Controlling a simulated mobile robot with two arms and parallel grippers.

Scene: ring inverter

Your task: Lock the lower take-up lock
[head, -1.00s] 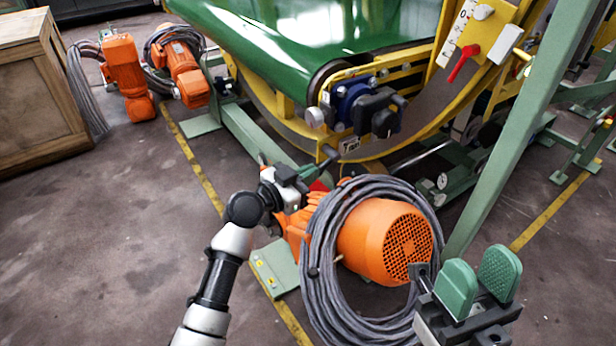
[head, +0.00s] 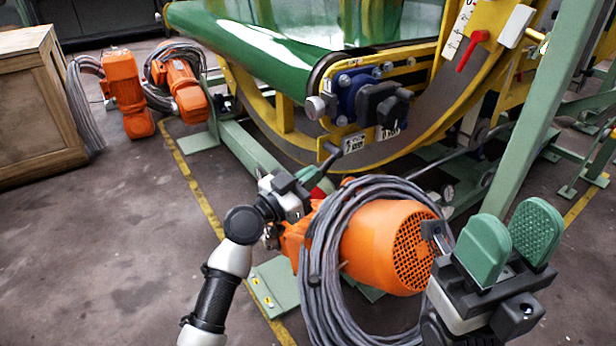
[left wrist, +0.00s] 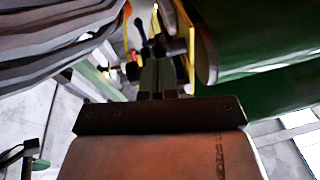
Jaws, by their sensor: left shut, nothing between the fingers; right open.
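The take-up assembly, a blue block with black knobs (head: 385,102), sits at the end of the green belt on the yellow frame. Below it a small dark lever (head: 331,151) juts out; I cannot tell for sure which part is the lower lock. My left gripper (head: 312,173) is shut and empty, its green fingers just below and left of that lever; I cannot tell whether they touch. In the left wrist view the shut fingers (left wrist: 157,76) point at blurred dark parts beside the green belt. My right gripper (head: 513,240) is open and empty at the lower right.
An orange motor (head: 385,245) with a coiled grey cable (head: 325,270) stands beneath my left gripper. A red lever (head: 471,50) is on the yellow frame above. A green post (head: 530,115) stands at right. A wooden crate (head: 40,110) is at left, with free floor in front.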

